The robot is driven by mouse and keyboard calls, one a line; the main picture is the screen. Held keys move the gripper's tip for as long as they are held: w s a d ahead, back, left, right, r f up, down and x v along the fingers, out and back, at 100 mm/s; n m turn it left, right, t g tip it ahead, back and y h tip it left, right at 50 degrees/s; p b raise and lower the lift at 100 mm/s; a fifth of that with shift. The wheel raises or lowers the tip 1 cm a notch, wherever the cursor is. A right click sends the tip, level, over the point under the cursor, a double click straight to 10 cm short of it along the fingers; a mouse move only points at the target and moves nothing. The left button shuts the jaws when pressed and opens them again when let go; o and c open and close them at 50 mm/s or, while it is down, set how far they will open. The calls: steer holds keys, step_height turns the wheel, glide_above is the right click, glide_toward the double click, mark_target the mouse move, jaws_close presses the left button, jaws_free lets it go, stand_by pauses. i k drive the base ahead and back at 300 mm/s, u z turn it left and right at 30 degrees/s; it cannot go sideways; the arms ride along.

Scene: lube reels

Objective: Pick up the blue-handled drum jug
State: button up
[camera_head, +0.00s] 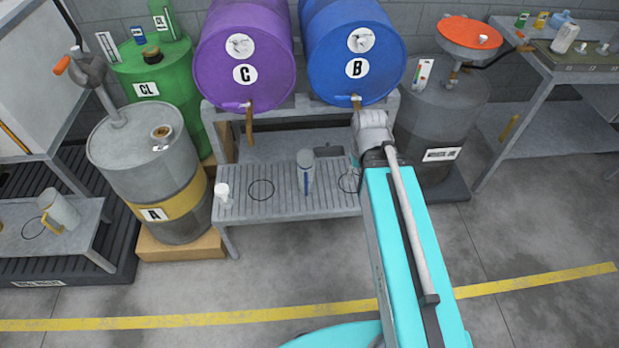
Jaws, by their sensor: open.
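The blue-handled drum jug (301,168) is a grey vessel with a narrow blue handle facing me. It stands upright on the slatted metal bench (283,208) below the drums, between two dark ring outlines. My arm reaches up from the lower right, and its grey joint is to the right of the jug, in front of the bench's right end. I cannot make out my gripper's fingers in this view. Nothing covers the jug.
A small white bottle (223,196) stands at the bench's left end. Purple drum C (245,60) and blue drum B (350,45), with taps, lie above. Grey drum A (150,175) is left and a dark waste drum (437,125) right. A tan-handled jug (63,210) stands far left.

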mark_target(306, 157)
steer(key=z, duration=0.5)
steer(key=k, duration=1.15)
steer(key=u, duration=0.6)
steer(key=i, duration=1)
